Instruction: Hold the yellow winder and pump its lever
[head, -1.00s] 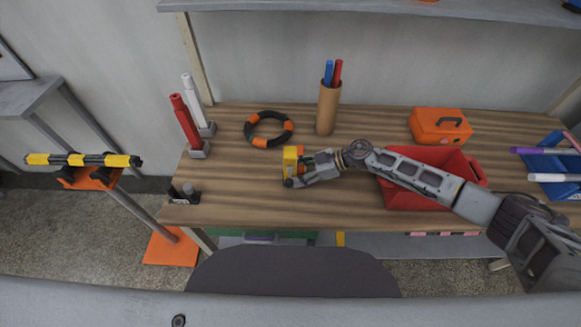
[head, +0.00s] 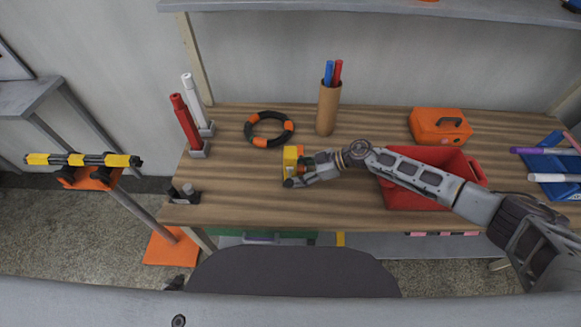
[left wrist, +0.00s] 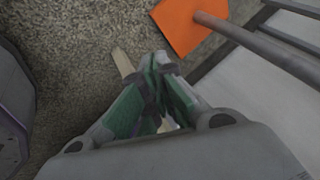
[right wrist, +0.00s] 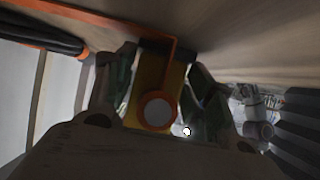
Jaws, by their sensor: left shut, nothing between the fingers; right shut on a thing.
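The yellow winder (head: 290,156) stands near the middle of the wooden table, at the end of my right arm. My right gripper (head: 297,172) is shut on it from the right side. In the right wrist view the winder (right wrist: 152,82) sits between the two fingers, with a round light disc ringed in orange and a thin orange bar rising from it. I cannot tell for sure if that bar is the lever. My left gripper (left wrist: 160,75) is shut and empty above the speckled floor. In the head view only a small dark tip shows at the bottom left, possibly my left gripper.
A black and orange ring (head: 269,129) lies behind the winder. A brown pen cup (head: 327,108) stands at the back, and a red bin (head: 410,196) lies under my right forearm. Red (head: 186,125) and white (head: 194,100) sticks stand at the left.

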